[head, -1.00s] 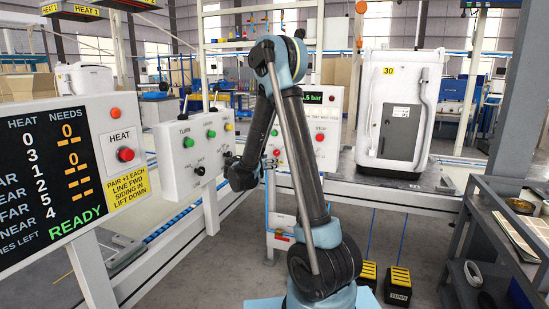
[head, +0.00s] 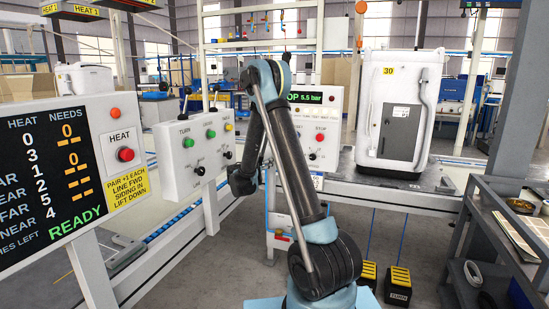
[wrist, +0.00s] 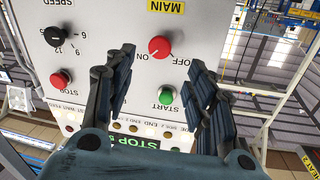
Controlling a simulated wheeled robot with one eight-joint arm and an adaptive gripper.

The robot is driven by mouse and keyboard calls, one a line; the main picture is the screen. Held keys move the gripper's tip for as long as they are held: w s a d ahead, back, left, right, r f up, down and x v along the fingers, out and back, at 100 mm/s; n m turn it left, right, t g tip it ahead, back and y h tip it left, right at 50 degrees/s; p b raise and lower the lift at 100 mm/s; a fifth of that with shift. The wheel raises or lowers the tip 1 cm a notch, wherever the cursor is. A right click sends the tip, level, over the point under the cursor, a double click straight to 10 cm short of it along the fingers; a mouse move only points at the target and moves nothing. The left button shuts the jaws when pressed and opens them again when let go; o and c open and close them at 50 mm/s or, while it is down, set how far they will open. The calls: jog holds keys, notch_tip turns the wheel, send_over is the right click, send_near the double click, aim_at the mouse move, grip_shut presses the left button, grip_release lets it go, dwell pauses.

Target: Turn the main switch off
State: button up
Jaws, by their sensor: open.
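The main switch is a red round knob (wrist: 160,46) on a grey-white panel (wrist: 105,60) in the wrist view, by the yellow MAIN label (wrist: 166,6). The lettering is upside down. The knob's white mark appears to point toward ON. My gripper (wrist: 161,62) is open and empty, its two dark fingers on either side of the knob's line. I cannot tell whether they touch it. In the head view my arm hides the gripper and the switch; part of the same panel (head: 326,128) shows behind it.
A green START button (wrist: 165,95), a red STOP button (wrist: 60,78) and a black SPEED knob (wrist: 54,36) sit close by on the panel. In the head view another control box (head: 180,160) stands left of my arm, and a white appliance (head: 400,110) stands right.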

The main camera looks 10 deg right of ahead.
jog(key=x, duration=0.9)
jog(key=shift+w+d, duration=0.25)
jog(key=shift+w, duration=0.05)
jog(key=c, duration=1.1)
